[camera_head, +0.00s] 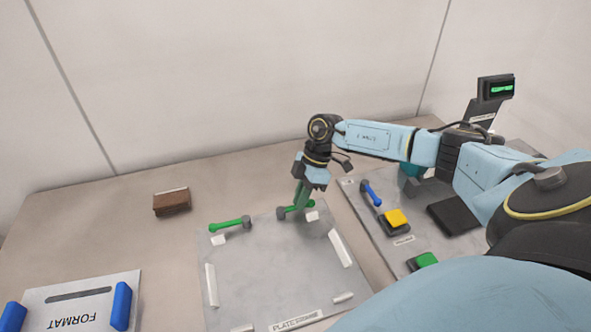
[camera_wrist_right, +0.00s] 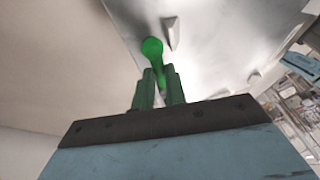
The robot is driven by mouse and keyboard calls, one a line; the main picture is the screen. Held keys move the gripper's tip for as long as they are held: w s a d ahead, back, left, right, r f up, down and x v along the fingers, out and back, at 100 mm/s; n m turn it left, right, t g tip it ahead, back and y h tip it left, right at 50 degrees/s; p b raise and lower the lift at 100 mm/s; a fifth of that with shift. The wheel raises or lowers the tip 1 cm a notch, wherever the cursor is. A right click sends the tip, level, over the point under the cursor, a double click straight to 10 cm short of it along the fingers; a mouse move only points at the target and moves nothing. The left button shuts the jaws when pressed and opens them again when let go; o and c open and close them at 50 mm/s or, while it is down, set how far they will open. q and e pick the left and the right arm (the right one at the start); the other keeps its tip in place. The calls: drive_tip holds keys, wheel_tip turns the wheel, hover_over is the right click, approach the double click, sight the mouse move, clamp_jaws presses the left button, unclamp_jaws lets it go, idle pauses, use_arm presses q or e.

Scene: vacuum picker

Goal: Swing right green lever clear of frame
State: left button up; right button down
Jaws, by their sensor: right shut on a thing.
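The right green lever (camera_head: 290,210) is at the back edge of the grey platform, its dark pivot at the left and its arm running right. My right gripper (camera_head: 301,205) comes down from above and is shut on this lever, its green fingers hiding part of it. In the right wrist view the lever's rounded green end (camera_wrist_right: 152,48) shows at the fingers of the right gripper (camera_wrist_right: 160,78). The left green lever (camera_head: 228,224) lies at the platform's back left, with its dark pivot at its right end. My left gripper is not in view.
The grey platform (camera_head: 265,265) carries small white blocks and bars around its middle, which is empty. A brown block (camera_head: 172,201) sits behind left. A white FORMAT plate (camera_head: 80,296) with blue handles lies front left. A panel right holds a blue lever (camera_head: 371,193) and yellow button (camera_head: 396,217).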

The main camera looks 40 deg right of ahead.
drive_tip(key=c, duration=1.4)
unclamp_jaws()
drive_tip(key=shift+c, duration=0.2)
drive_tip(key=v, duration=1.3)
drive_tip(key=shift+r+p, duration=0.2)
drive_tip(key=shift+p, duration=0.15)
drive_tip(key=shift+d, duration=0.1)
